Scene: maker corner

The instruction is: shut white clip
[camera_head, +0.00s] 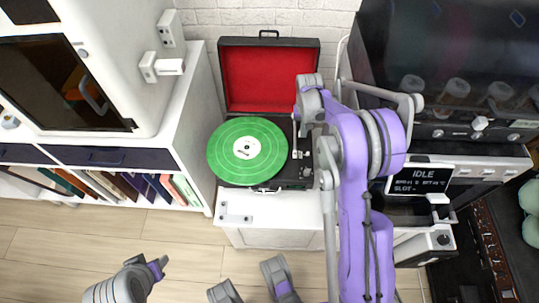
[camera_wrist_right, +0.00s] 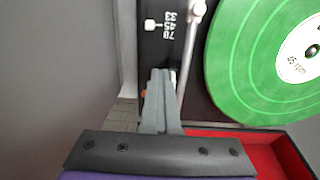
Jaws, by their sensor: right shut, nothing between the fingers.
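The record player (camera_head: 296,172) is open, with a green record (camera_head: 230,160) on it. Its pale tonearm (camera_wrist_right: 187,55) lies along the right side of the record in the head view. My right gripper (camera_wrist_right: 161,76) is shut and empty, pointing down beside the tonearm. In the head view my right gripper (camera_head: 303,128) is small and partly covered by its arm. I cannot make out the white clip for certain. A small pale piece shows beside the fingertips at the tonearm, and the fingers hide what is behind them.
The red-lined lid (camera_head: 268,75) stands up behind the record. A white speed knob (camera_wrist_right: 152,26) is close to the fingertips. A white cabinet (camera_head: 195,120) is on the left. A machine with an IDLE display (camera_head: 420,178) is on the right.

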